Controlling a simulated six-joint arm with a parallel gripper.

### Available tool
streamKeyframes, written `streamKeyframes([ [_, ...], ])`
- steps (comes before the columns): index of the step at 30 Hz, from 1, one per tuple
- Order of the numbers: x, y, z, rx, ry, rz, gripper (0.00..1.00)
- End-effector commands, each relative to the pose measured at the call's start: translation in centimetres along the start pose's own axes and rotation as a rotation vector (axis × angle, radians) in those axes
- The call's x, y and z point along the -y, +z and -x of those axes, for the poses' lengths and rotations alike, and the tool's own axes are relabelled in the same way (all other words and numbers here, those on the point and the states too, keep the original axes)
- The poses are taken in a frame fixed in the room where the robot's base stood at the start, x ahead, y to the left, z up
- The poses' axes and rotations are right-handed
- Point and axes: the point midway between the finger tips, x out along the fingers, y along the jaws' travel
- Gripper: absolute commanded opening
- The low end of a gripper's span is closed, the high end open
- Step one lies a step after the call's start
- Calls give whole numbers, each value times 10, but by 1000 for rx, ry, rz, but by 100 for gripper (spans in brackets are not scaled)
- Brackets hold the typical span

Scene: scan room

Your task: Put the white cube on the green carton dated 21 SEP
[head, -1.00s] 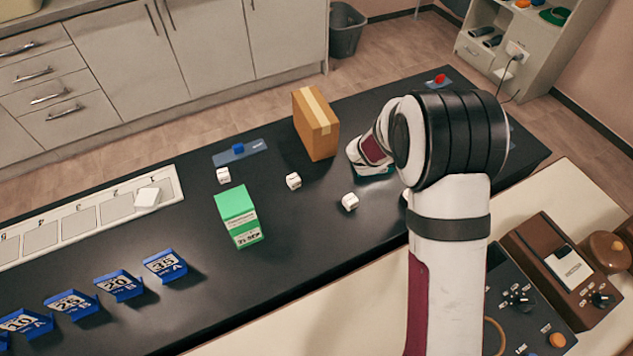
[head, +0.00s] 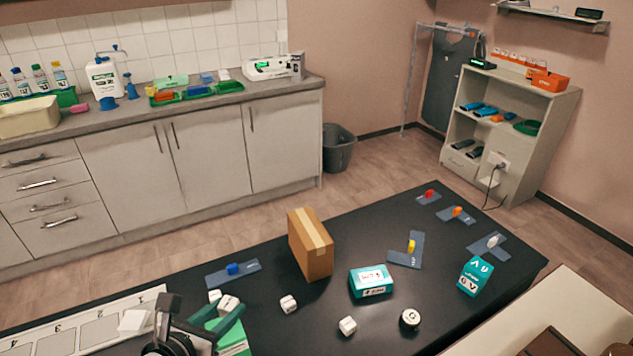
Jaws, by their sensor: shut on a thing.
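My gripper (head: 223,311) is at the lower left of the head view, seen from behind, with dark green fingers. It is shut on a white cube (head: 229,303), which shows between the fingertips. I cannot tell whether the held cube touches the carton.
Other white cubes (head: 288,304) (head: 347,326) stand to the right, and one (head: 214,296) is just behind the held cube. A white numbered strip (head: 60,338) lies left.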

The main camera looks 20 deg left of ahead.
Motion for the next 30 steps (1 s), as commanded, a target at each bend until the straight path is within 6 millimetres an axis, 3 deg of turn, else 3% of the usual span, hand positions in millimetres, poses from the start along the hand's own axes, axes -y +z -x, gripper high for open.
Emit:
streamKeyframes([
  [3,-17,-13,1,0,0,1,0],
  [10,-20,-48,-17,0,-3,2,0],
  [21,-20,-53,-20,0,-1,-1,0],
  [22,-20,-54,-20,0,-1,-1,38],
  [27,-20,-53,-20,0,-1,-1,66],
  [30,-20,-53,-20,0,-1,-1,66],
])
